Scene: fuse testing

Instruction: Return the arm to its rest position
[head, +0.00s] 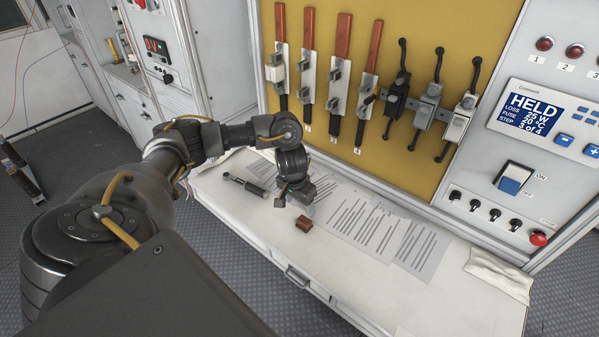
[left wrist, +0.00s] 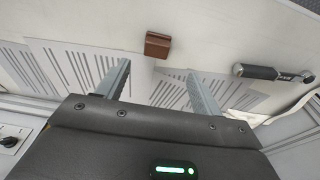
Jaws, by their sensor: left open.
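My left arm (head: 215,140) reaches in from the left over the white bench. My left gripper (head: 292,197) hangs above the bench, pointing down, near the printed sheets. In the left wrist view its two fingers (left wrist: 158,78) stand well apart with nothing between them. A small brown block (head: 304,224) lies on the bench just in front of the gripper in the head view. It also shows beyond the fingertips in the left wrist view (left wrist: 158,45), apart from them. My right gripper is in neither view.
A black-handled tool (head: 245,185) lies on the bench left of the gripper. Printed sheets (head: 375,232) and a white cloth (head: 499,271) lie to the right. Behind stands a yellow panel (head: 392,35) with several levers. The screen (head: 540,115) reads "HELD". The bench front is mostly clear.

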